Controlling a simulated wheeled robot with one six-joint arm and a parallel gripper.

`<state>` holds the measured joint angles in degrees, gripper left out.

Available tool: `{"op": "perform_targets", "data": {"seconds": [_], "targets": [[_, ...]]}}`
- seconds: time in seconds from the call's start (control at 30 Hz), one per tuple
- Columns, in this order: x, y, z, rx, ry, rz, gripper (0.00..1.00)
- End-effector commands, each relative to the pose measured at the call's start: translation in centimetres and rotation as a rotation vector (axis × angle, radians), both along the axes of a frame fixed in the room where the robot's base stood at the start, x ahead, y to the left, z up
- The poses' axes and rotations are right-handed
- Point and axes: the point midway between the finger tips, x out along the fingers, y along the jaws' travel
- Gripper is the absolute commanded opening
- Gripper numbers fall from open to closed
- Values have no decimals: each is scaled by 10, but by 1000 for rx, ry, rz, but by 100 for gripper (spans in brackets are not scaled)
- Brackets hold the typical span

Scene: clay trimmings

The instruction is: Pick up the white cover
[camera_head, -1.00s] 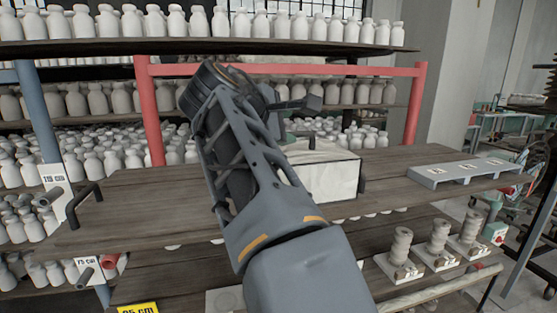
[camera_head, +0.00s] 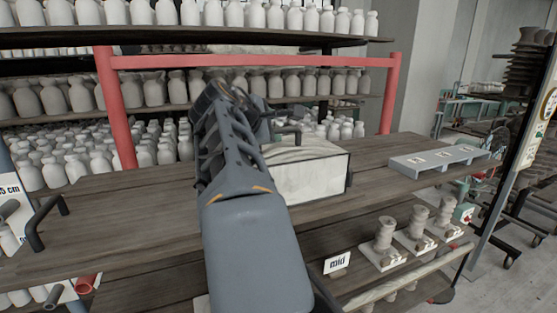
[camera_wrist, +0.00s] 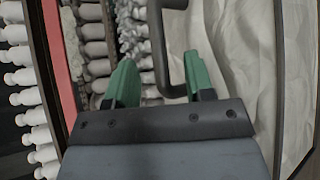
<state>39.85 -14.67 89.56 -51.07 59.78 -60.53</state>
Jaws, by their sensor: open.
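The white cover (camera_head: 305,178) is a pale, box-shaped piece with a creased-looking top on the wooden table, partly hidden behind my arm. A dark bar handle (camera_head: 291,132) stands up from its top. In the wrist view the cover's pale wrinkled surface (camera_wrist: 236,60) fills the right side, and the dark handle (camera_wrist: 161,50) rises near the fingers. My gripper (camera_wrist: 160,82) is open with two green fingers, and nothing is held between them. The handle's bar shows between and beyond the fingertips, apart from them as far as I can tell. In the head view my arm mostly hides the gripper.
Shelves of white bottles (camera_head: 170,90) stand behind the table, with a red frame (camera_head: 250,61) close by. A grey rack (camera_head: 440,160) lies to the right on the table. Another dark handle (camera_head: 45,220) is at the left. Clay pieces (camera_head: 385,235) sit on a lower shelf.

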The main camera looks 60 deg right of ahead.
Motion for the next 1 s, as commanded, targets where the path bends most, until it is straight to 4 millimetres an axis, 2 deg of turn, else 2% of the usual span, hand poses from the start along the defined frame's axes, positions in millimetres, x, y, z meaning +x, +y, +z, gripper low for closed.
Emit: {"op": "perform_targets", "data": {"seconds": [0.3, 0.47, 0.7, 1.0], "targets": [[-1, -38, -12, 1, 2, -1, 49], [0, -45, -16, 1, 0, 2, 49], [0, -46, -16, 0, 0, 2, 48], [0, -46, -16, 0, 0, 2, 19]]}}
